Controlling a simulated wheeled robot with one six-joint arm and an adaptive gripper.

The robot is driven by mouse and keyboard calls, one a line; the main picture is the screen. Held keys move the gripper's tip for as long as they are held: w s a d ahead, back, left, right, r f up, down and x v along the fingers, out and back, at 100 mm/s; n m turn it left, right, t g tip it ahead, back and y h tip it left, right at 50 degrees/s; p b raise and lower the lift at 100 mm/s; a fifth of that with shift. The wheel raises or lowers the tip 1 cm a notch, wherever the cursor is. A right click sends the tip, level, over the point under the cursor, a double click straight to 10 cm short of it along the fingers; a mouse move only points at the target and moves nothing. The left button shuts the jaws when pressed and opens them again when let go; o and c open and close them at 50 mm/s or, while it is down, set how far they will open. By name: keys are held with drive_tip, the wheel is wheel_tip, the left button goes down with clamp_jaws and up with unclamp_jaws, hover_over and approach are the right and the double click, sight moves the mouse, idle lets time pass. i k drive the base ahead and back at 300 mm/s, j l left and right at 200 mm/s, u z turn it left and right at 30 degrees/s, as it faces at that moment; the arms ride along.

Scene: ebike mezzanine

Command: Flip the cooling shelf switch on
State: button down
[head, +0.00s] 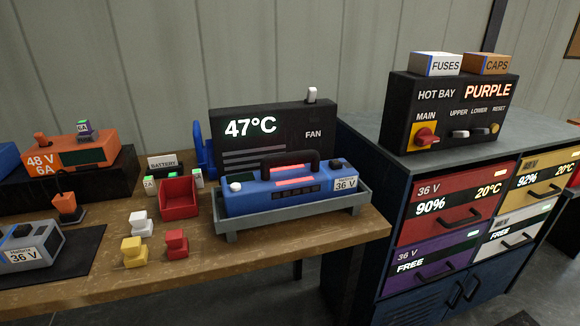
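The cooling shelf is a grey tray (295,225) on the wooden bench with a black panel (285,157) behind it. The panel shows 47°C in lit digits and the word FAN. A small white switch (311,95) stands on the panel's top edge near its right end, above the FAN label. Whether its position means on or off I cannot tell. A blue 36 V battery pack (258,198) with a black handle and red lit strips lies in the tray, partly covering the panel's lower part. My gripper is not in view.
A red bin (178,197) and several small coloured blocks sit left of the tray. An orange 48 V charger (75,154) is at far left. To the right stands a cabinet with a black HOT BAY box (446,113) on top.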

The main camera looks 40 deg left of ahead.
sight(312, 93)
drive_tip(key=u, duration=1.6)
